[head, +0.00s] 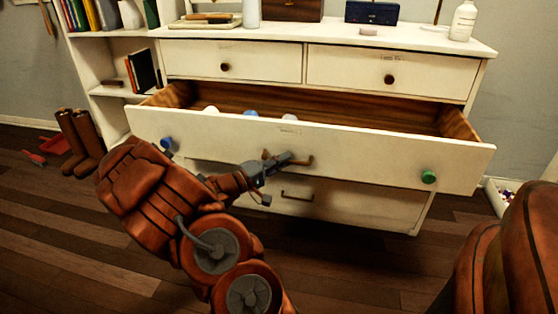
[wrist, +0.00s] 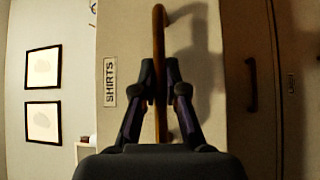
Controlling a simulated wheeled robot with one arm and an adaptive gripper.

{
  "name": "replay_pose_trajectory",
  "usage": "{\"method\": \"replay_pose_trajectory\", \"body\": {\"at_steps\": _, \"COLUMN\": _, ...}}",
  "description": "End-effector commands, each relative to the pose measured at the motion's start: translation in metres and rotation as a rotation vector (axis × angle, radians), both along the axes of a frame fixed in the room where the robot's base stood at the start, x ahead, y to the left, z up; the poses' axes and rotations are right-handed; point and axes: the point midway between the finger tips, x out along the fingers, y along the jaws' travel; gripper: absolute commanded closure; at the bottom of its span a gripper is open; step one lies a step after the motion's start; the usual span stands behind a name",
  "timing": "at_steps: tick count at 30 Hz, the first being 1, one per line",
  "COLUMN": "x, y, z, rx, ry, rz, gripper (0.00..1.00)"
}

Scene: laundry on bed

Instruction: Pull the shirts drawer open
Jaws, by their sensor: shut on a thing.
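The shirts drawer (head: 225,138) is the wide middle drawer of a white dresser. My gripper (head: 285,160) is at the middle of the drawer front, shut on the drawer's bar handle (head: 305,160). In the wrist view the handle (wrist: 159,40) runs upright between my two fingers (wrist: 160,85). The drawer front has a blue knob (head: 167,144) at left and a green knob (head: 429,177) at right.
Two small drawers (head: 262,60) above are shut. A lower drawer (head: 340,208) with a bar handle is below the open one. Brown boots (head: 78,140) and a bookshelf (head: 85,60) stand at left. A white bin (head: 500,195) is at right. Bare wooden floor lies in front.

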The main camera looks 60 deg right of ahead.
Motion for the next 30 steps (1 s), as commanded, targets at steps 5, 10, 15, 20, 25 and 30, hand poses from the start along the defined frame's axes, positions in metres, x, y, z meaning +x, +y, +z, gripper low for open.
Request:
{"method": "replay_pose_trajectory", "body": {"at_steps": 5, "x": 0.003, "y": 0.000, "z": 0.000, "rx": 0.000, "ry": 0.000, "rz": 0.007, "gripper": 1.00}}
{"method": "replay_pose_trajectory", "body": {"at_steps": 10, "x": 0.003, "y": 0.000, "z": 0.000, "rx": 0.000, "ry": 0.000, "rz": 0.006, "gripper": 0.84}}
{"method": "replay_pose_trajectory", "body": {"at_steps": 15, "x": 0.001, "y": 0.000, "z": 0.000, "rx": 0.001, "ry": 0.000, "rz": 0.003, "gripper": 0.66}}
{"method": "replay_pose_trajectory", "body": {"at_steps": 20, "x": 0.001, "y": 0.000, "z": 0.000, "rx": 0.001, "ry": 0.000, "rz": 0.002, "gripper": 0.63}}
{"method": "replay_pose_trajectory", "body": {"at_steps": 25, "x": 0.001, "y": 0.001, "z": 0.000, "rx": 0.000, "ry": 0.000, "rz": 0.002, "gripper": 0.63}}
{"method": "replay_pose_trajectory", "body": {"at_steps": 30, "x": 0.009, "y": 0.010, "z": -0.002, "rx": 0.001, "ry": 0.001, "rz": 0.006, "gripper": 0.63}}
